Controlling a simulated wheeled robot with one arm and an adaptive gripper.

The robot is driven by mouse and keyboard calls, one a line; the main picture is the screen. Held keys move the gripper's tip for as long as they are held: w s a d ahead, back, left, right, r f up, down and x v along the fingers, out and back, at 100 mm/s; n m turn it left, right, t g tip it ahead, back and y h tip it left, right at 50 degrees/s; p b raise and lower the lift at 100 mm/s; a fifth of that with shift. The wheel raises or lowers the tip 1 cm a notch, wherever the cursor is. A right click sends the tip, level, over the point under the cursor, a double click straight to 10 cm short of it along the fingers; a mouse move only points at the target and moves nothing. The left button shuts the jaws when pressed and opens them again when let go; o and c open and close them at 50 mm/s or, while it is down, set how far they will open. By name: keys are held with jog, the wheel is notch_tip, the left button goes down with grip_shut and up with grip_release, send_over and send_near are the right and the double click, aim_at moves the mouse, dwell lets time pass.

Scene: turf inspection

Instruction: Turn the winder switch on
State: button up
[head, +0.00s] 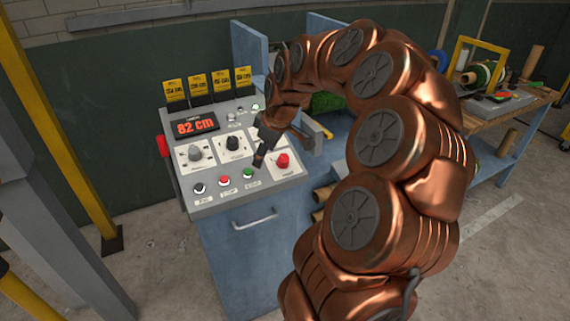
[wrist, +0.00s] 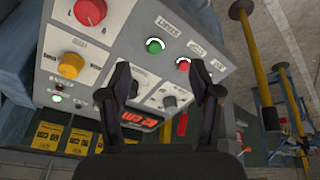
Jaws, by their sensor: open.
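The control panel (head: 225,195) is a grey sloped console with several knobs and buttons. Its labels are too small to read, so I cannot tell for sure which control is the winder switch. A black rotary knob (head: 233,143) sits in the middle, with a grey knob (head: 194,152) to its left. In the wrist view the grey knob (wrist: 170,101) shows between my fingers, and a dark knob (wrist: 133,88) is partly hidden by one finger. My gripper (head: 262,155) is open and empty above the panel, right of the black knob. It also shows in the wrist view (wrist: 160,72).
A red mushroom button (head: 283,160) is right of my gripper. A yellow knob (wrist: 70,65) shows in the wrist view. Black, red and green buttons (head: 248,173) line the front. A display (head: 195,126) reads 82 cm. Yellow tags (head: 197,86) stand behind.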

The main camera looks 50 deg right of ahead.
jog(key=h, duration=0.1)
send_near(285, 158)
notch_tip(285, 158, down, 3)
jog(key=shift+t, duration=0.4)
jog(key=shift+w+p+x, duration=0.15)
jog(key=shift+p+x, duration=0.4)
jog(key=shift+x, duration=1.35)
jog(key=shift+w+p+x, duration=0.15)
jog(key=shift+p+x, duration=0.4)
jog(key=shift+x, duration=1.3)
jog(key=shift+d+r, duration=0.1)
jog(key=shift+r, duration=0.05)
jog(key=c, duration=1.1)
